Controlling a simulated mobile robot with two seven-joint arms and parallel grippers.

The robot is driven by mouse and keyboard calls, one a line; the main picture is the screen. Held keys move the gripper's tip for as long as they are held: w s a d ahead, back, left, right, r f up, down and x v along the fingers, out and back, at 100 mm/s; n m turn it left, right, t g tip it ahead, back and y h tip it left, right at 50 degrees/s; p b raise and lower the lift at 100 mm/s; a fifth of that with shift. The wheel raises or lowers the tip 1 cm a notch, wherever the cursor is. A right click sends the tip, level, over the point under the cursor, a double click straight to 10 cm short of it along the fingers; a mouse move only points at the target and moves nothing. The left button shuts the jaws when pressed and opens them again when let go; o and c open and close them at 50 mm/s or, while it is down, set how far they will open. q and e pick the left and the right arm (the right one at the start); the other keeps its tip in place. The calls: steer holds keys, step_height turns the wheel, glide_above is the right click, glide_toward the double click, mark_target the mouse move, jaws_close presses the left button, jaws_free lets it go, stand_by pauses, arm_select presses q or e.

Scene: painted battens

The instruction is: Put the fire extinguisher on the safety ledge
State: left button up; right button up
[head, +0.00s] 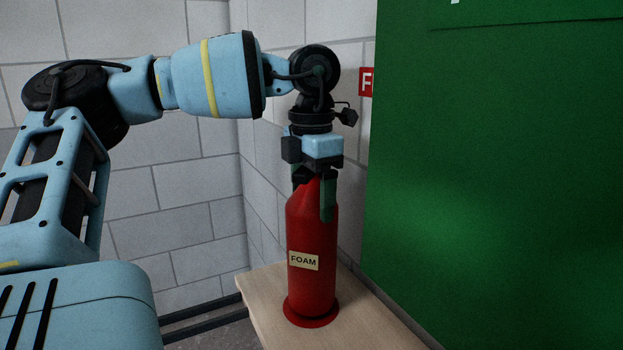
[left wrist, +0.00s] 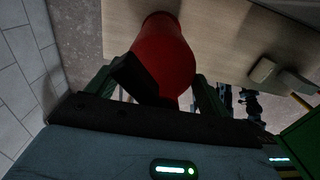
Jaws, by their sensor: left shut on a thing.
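The fire extinguisher (head: 312,225) is a red cylinder with a pale FOAM label, upright at the wooden ledge (head: 262,295) in the head view. Its flared red base appears to be on the ledge top; I cannot tell whether there is a small gap. My left gripper (head: 313,195) comes down from above and is shut on the extinguisher's top, its green fingers on either side. In the left wrist view the red body (left wrist: 163,55) extends away between the fingers toward the ledge (left wrist: 215,35). The extinguisher's head is hidden by the gripper. My right gripper is not in view.
A large green panel (head: 500,170) stands close to the right of the ledge. Pale block walls (head: 185,190) are behind. A red sign (head: 366,82) is partly hidden by the panel. Dark rails (head: 205,318) run low at the left. The ledge's left part is bare.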

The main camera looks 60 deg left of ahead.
arm_select(q)
steer(key=shift+f, duration=0.3)
steer(key=o, duration=2)
steer(key=shift+s+f, duration=0.1)
step_height(320, 180, up, 12)
steer(key=shift+r+p, duration=0.15)
steer(key=shift+p, duration=0.3)
